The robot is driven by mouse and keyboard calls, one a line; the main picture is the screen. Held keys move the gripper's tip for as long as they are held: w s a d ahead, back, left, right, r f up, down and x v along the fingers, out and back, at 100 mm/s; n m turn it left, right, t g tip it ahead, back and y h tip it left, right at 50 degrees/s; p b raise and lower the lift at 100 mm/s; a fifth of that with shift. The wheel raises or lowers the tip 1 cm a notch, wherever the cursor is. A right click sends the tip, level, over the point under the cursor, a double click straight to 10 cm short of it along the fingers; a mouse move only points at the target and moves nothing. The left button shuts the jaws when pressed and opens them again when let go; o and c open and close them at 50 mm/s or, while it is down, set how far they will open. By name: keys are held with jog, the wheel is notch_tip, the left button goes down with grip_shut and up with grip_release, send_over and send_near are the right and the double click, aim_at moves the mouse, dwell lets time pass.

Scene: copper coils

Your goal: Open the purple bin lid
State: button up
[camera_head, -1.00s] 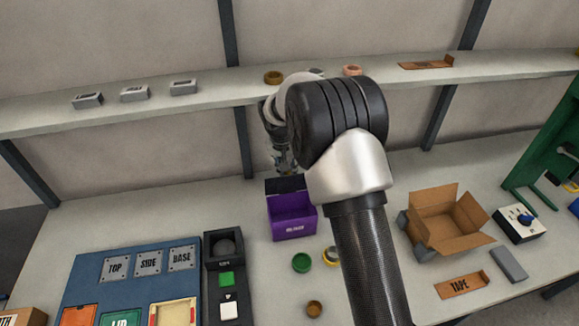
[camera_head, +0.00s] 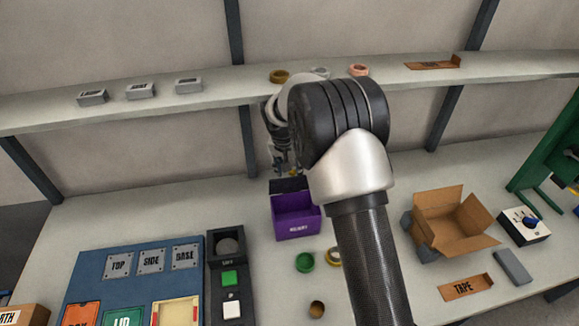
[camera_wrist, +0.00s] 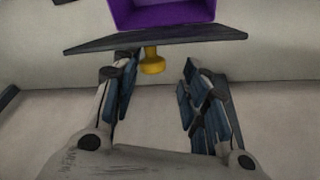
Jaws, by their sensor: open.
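The purple bin (camera_head: 297,228) stands on the table near its middle, with its inside showing. Its dark lid (camera_head: 288,185) is raised at the bin's far side. In the wrist view the lid (camera_wrist: 195,37) is a dark panel beside the purple bin (camera_wrist: 165,15), with a yellow knob (camera_wrist: 152,64) on its outer face. My gripper (camera_head: 284,170) is behind the lid, partly hidden by my arm. In the wrist view my gripper (camera_wrist: 158,75) is open, with the knob near the gap between the fingertips, closer to the left finger. No grip on the knob shows.
A shelf (camera_head: 210,103) with small grey blocks and rings runs behind the bin. A dark button panel (camera_head: 214,265) stands left of the bin.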

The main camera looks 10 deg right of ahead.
jog(key=shift+d+r, duration=0.1)
notch_tip(320, 180, up, 11)
send_over(286, 183)
jog(key=shift+w+r, duration=0.2)
jog(key=shift+w, duration=0.15)
